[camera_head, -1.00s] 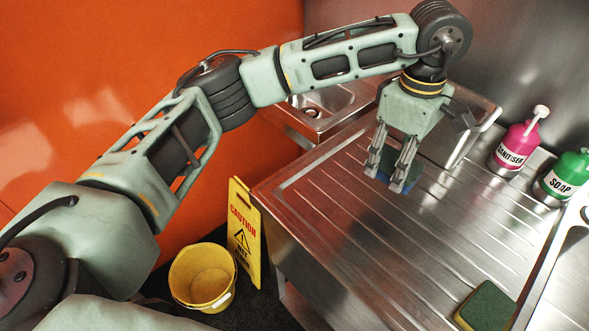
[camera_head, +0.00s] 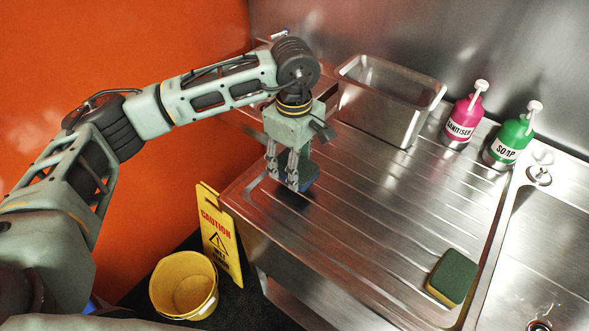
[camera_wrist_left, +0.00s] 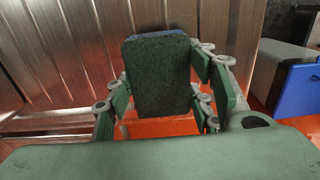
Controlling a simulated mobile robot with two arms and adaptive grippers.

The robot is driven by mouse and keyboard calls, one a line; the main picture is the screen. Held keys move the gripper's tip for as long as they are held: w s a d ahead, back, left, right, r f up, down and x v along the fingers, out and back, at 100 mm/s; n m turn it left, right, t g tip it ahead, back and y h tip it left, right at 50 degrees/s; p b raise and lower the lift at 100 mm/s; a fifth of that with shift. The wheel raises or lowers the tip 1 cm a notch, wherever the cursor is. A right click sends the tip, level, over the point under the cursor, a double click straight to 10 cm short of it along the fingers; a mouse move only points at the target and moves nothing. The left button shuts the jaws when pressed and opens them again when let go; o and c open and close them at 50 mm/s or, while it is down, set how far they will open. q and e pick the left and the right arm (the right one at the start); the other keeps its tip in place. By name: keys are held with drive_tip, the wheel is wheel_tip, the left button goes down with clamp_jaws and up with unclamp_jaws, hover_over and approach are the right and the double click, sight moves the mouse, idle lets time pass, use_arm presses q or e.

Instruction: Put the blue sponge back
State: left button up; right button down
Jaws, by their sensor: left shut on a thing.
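My left gripper (camera_head: 283,175) is shut on the blue sponge (camera_head: 310,175), which has a dark green top face. The gripper points down over the left part of the ribbed steel drainboard (camera_head: 375,215). The fingers hide part of the sponge. I cannot tell whether its lower edge touches the board. In the left wrist view the sponge (camera_wrist_left: 160,78) stands between the finger pads of the left gripper (camera_wrist_left: 165,100), its dark green face towards the camera. My right gripper is not in view.
A steel container (camera_head: 385,105) stands behind the drainboard, beside a pink sanitiser bottle (camera_head: 460,125) and a green soap bottle (camera_head: 508,145). A green and yellow sponge (camera_head: 453,278) lies at the front right. A caution sign (camera_head: 220,238) and yellow bucket (camera_head: 184,286) stand on the floor.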

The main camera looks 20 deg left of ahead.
use_arm(q)
wheel_tip(320, 180, down, 2)
drive_tip(key=shift+f+p, duration=0.25)
drive_tip(key=shift+p, duration=0.2)
drive_tip(key=shift+f, duration=0.35)
drive_tip(key=shift+f+b, duration=0.2)
drive_tip(key=shift+b, duration=0.1)
drive_tip(key=o, duration=1)
drive_tip(key=shift+r, duration=0.1)
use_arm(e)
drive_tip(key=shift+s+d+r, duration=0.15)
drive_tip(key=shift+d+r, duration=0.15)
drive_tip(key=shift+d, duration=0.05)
use_arm(q)
drive_tip(key=shift+r, duration=0.1)
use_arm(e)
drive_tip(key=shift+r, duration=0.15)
